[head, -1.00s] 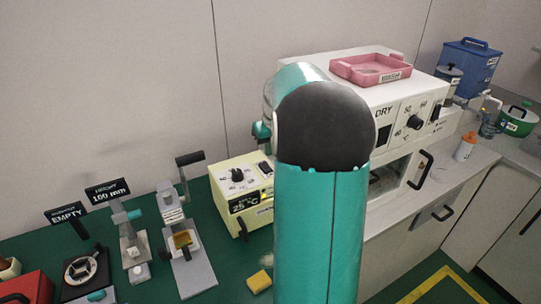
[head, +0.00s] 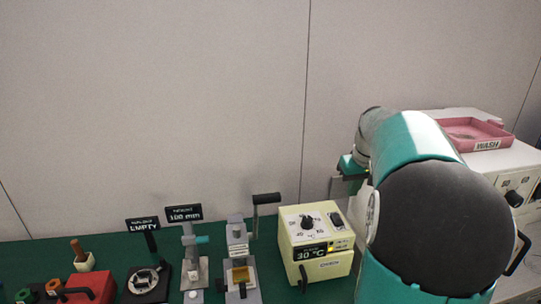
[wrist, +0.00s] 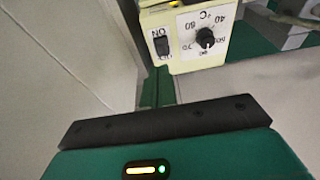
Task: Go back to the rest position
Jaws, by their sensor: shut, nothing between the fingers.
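My gripper (head: 350,168) shows only in part in the head view, beyond the large dark joint of my arm. In the wrist view its green fingers (wrist: 157,90) are together with nothing between them, past the black bar of the gripper body. The fingertips point toward the cream heater box, which is upside down in that view. My arm is bent and fills the lower right of the head view.
The cream heater box (head: 316,243), showing 30 °C, stands left of my arm. Farther left on the green bench (head: 30,258) are a lever press (head: 238,262), small stands with signs and a red box (head: 90,287). A pink WASH tray (head: 470,135) sits atop a white oven, right.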

